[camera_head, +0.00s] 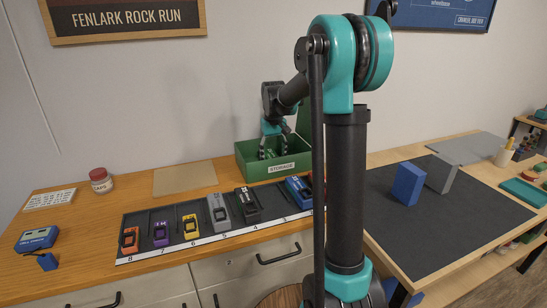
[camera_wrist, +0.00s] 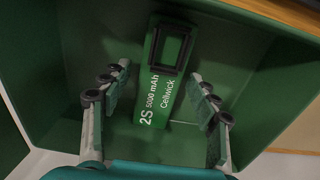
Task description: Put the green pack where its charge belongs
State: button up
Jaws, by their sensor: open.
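The green pack (camera_wrist: 163,85) lies on the floor of the green storage box (camera_wrist: 90,30). Its label reads 2S 5000 mAh Cellwick, and a dark-rimmed loop or frame shows at its far end. My gripper (camera_wrist: 160,75) is open, one finger on each side of the pack in the wrist view, with gaps between. I cannot tell how far above the pack the fingertips are. In the head view my gripper (camera_head: 272,147) reaches down into the box (camera_head: 285,168), marked STORAGE, at the back of the wooden bench. The front wall partly hides the inside.
A tan mat (camera_head: 170,190) is bare. A blue block (camera_head: 408,184) stands on the right table.

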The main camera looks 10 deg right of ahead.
notch_tip(320, 180, up, 12)
jog(key=shift+r, duration=0.15)
dwell(0.5)
